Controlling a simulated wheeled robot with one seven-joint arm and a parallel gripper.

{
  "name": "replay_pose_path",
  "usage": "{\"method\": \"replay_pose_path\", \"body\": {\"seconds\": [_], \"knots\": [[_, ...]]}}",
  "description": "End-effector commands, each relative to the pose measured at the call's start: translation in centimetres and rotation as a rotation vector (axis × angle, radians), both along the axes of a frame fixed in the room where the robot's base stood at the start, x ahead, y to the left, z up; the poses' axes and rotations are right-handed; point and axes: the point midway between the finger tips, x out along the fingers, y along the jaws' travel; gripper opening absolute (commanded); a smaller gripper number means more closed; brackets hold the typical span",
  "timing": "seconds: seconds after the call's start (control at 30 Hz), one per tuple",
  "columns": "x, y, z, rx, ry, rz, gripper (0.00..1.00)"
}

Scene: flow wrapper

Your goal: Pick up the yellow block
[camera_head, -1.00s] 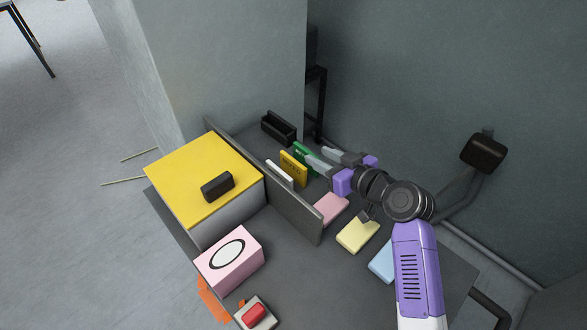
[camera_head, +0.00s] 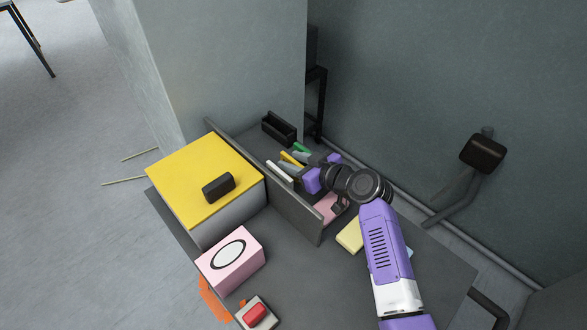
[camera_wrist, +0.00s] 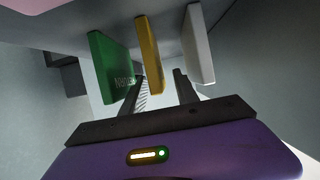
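The yellow block (camera_head: 290,158) stands upright on the dark table between a green block (camera_head: 300,147) and a white block (camera_head: 279,171). In the wrist view, the yellow block (camera_wrist: 149,55) shows as a thin slab between the green block (camera_wrist: 112,65) and the white block (camera_wrist: 198,45). My gripper (camera_wrist: 163,88) is open, with one finger on each side of the yellow block's line. I cannot tell whether either finger touches it. In the head view, my gripper (camera_head: 295,163) partly hides the yellow block.
A low grey partition (camera_head: 293,215) runs beside the upright blocks. A black open box (camera_head: 279,128) is behind them. A pink block (camera_head: 328,205) and pale yellow block (camera_head: 350,236) lie flat nearby. A yellow-topped box (camera_head: 190,165) stands left of the partition.

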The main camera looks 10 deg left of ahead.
Motion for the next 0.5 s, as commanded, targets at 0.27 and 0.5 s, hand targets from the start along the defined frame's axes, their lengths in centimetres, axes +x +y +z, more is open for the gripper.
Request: {"method": "replay_pose_path", "body": {"seconds": [0.27, 0.5], "knots": [[0.01, 0.01, -0.02, 0.000, 0.000, 0.000, 0.23], [0.01, 0.00, -0.01, 0.000, 0.000, -0.001, 0.00]]}}
